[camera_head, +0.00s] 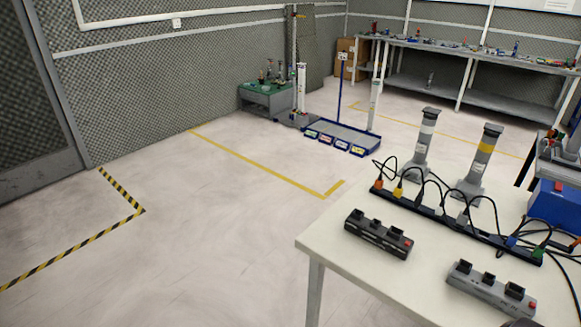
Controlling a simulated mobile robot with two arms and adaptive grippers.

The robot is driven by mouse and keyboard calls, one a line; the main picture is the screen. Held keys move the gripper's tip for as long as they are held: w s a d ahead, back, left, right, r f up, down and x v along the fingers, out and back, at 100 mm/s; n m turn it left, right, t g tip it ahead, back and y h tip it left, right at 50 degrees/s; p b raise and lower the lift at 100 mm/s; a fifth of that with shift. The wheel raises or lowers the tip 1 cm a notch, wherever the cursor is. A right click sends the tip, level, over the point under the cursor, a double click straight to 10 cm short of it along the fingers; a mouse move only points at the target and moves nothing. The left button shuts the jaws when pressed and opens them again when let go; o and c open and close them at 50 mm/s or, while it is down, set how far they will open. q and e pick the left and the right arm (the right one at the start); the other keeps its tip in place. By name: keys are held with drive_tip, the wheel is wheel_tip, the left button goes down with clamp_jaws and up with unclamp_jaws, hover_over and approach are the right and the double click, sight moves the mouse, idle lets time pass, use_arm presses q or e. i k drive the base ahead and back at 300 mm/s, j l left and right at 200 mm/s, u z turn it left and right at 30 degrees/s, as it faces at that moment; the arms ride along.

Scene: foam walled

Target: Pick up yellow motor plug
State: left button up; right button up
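A white table (340,244) stands at the lower right. A long black power strip (455,228) lies across it with several plugs and black cables in it. A yellow plug (398,191) sits in the strip near its left end, beside an orange-red plug (378,184). A blue plug (511,241) and a green plug (538,253) sit toward the right end. A grey post with a yellow band (486,149) stands behind the strip. I cannot trace which cable leads to it.
A black socket block (378,234) and a grey one (490,288) lie in front of the strip. A grey post with a white band (427,128) and a blue box (556,207) stand behind. Open floor (210,220) lies left of the table.

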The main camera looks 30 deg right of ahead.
sight(398, 190)
drive_tip(key=i+j, duration=0.1)
drive_tip(key=i, duration=0.4)
drive_tip(key=i+j, duration=0.15)
drive_tip(key=i, duration=0.3)
drive_tip(key=i+j, duration=0.1)
drive_tip(key=i, duration=0.4)
drive_tip(key=i+z, duration=0.25)
drive_tip(key=z, duration=0.2)
drive_tip(key=i+j+z, duration=0.15)
drive_tip(key=z, duration=0.35)
drive_tip(key=i+j+z, duration=0.2)
drive_tip(key=z, duration=0.25)
drive_tip(key=i+j+z, duration=0.2)
drive_tip(key=z, duration=0.3)
